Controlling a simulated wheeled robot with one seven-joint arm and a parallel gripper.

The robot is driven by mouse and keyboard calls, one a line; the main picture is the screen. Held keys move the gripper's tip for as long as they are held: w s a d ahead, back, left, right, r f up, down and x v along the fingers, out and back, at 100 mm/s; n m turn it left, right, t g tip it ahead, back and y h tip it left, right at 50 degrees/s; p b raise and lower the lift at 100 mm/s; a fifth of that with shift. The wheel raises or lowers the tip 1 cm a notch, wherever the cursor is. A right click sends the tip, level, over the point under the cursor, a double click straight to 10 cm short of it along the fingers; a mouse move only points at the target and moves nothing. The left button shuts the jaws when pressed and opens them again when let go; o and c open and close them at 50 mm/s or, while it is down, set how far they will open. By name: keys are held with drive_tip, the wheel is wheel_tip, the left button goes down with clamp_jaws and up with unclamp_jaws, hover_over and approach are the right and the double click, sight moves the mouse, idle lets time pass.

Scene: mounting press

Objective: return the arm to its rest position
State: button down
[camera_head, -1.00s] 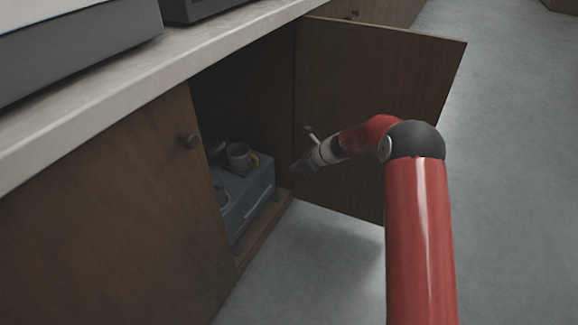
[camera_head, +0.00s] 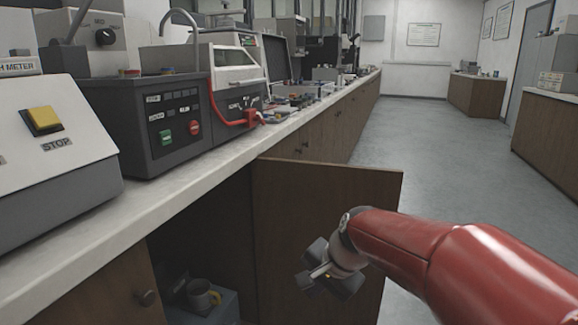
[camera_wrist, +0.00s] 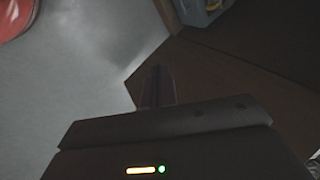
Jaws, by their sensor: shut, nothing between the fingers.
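My gripper (camera_head: 306,281) is shut and empty. It hangs in front of the open cabinet door (camera_head: 330,205), at the end of my red arm, which comes in from the right of the head view. In the wrist view the closed fingers (camera_wrist: 157,88) point away, with grey floor to the left and brown cabinet wood to the right. I cannot tell how near the fingers are to the door.
The open cabinet holds a grey-blue box (camera_head: 222,308) with a mug (camera_head: 199,297) on it. A counter (camera_head: 190,164) bears machines, one with a yellow button (camera_head: 43,120). The floor (camera_head: 425,150) beyond the door is clear.

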drive_tip(key=s+d+r+n+h+p, duration=0.1)
drive_tip(key=s+d+n, duration=0.2)
drive_tip(key=s, duration=0.7)
drive_tip(key=s+d+r+n+t+h, duration=0.1)
drive_tip(key=s+d+r+n+h, duration=0.1)
drive_tip(key=s+d+n, duration=0.2)
drive_tip(key=s+d, duration=0.3)
drive_tip(key=s, duration=0.2)
drive_tip(key=shift+s+n+t+h+p, duration=0.3)
drive_tip(key=shift+s+p, duration=0.05)
drive_tip(key=shift+s, duration=0.05)
